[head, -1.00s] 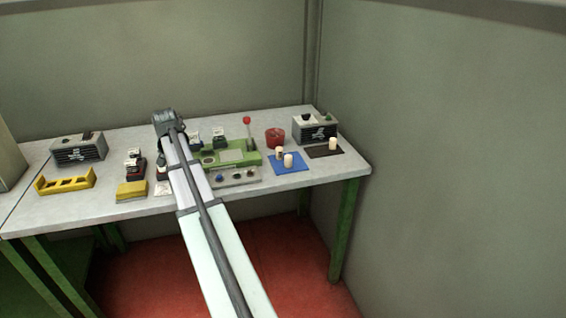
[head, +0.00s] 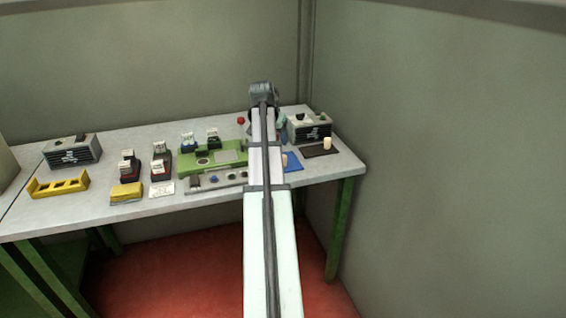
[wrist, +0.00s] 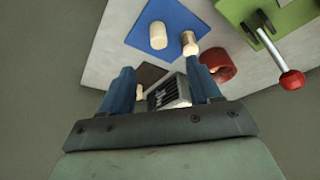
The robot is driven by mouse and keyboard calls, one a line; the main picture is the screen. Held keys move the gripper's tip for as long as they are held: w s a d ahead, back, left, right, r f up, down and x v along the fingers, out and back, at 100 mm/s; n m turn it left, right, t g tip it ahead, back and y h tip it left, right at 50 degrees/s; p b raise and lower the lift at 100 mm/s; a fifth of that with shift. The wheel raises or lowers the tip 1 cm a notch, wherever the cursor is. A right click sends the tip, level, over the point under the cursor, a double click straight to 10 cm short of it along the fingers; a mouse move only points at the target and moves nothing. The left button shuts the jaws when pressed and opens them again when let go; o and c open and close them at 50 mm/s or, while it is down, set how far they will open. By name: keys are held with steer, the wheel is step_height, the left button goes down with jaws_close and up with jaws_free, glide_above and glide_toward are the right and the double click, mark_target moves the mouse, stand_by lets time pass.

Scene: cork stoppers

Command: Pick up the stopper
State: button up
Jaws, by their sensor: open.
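Two pale cork stoppers sit on a blue mat (wrist: 140,42): a plain one (wrist: 157,35) near its middle and one with a brownish band (wrist: 189,43) at its edge. One of them (head: 284,160) shows beside my arm in the head view; the other is hidden there. A third stopper (head: 327,143) stands on a dark mat (head: 316,152) and is partly hidden by a finger in the wrist view (wrist: 139,92). My gripper (wrist: 160,75) is open with nothing held, its blue fingers spread above the table's right part. It is largely hidden behind my arm in the head view.
A grey vented box (head: 309,131) stands behind the dark mat. A red pot (wrist: 222,68) is close to the banded stopper. A green device (head: 203,158) with a red-knobbed lever (wrist: 292,80) lies to the left in the head view. The table's right edge is near.

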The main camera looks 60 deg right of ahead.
steer(key=x, duration=0.8)
steer(key=shift+d+x, duration=0.1)
steer(key=shift+x, duration=1.2)
steer(key=shift+d+x, duration=0.15)
steer(key=shift+x, duration=1.1)
steer(key=shift+s, duration=0.1)
steer(key=shift+c, duration=0.3)
steer(key=c, duration=1)
